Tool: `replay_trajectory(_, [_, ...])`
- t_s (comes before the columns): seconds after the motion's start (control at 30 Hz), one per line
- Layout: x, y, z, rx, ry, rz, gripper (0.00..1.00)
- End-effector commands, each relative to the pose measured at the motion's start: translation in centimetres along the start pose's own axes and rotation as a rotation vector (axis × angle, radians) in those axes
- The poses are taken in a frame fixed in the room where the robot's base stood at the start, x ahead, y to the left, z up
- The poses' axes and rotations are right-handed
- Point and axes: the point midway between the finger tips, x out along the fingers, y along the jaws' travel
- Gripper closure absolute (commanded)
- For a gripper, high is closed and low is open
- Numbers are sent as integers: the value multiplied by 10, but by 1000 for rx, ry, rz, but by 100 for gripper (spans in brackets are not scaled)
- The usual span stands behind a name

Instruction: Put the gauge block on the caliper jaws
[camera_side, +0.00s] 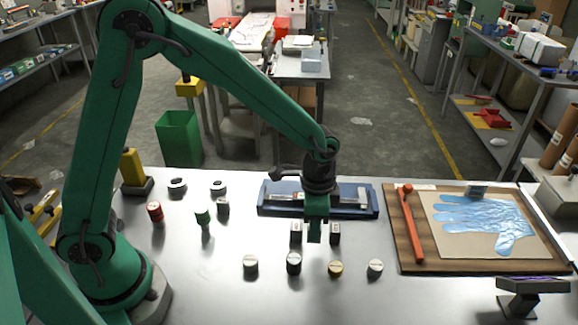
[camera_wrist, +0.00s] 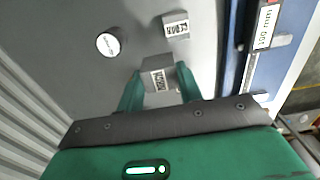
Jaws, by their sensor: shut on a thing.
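A grey gauge block (camera_wrist: 157,78) with a printed label is between the two green fingers of my gripper (camera_wrist: 160,72) in the wrist view. My gripper (camera_side: 315,238) is shut on it, low over the bench, in the side view. There the near finger hides the block, and I cannot tell whether it touches the bench. The caliper (camera_side: 287,196) lies in a long blue holder (camera_side: 268,211) just behind my gripper. My arm hides part of it. In the wrist view the blue holder (camera_wrist: 237,45) runs along the right, with a white label; the jaws are not clear.
Similar blocks stand at my gripper's left (camera_side: 296,232) and right (camera_side: 335,232), close by. Several round weights (camera_side: 293,263) stand in front. A red cylinder (camera_side: 155,211) and a green one (camera_side: 203,216) are left. A wooden board (camera_side: 397,245) with a blue film glove (camera_side: 480,220) lies right.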

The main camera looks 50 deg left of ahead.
Motion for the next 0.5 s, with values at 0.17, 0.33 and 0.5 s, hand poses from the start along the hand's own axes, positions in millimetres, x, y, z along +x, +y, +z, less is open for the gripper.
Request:
replay_trajectory(0.17, [1,0,0,0,0,0,87])
replay_trajectory(0.33, [14,0,0,0,-2,1,87])
replay_trajectory(0.5, [33,0,0,0,-3,1,87])
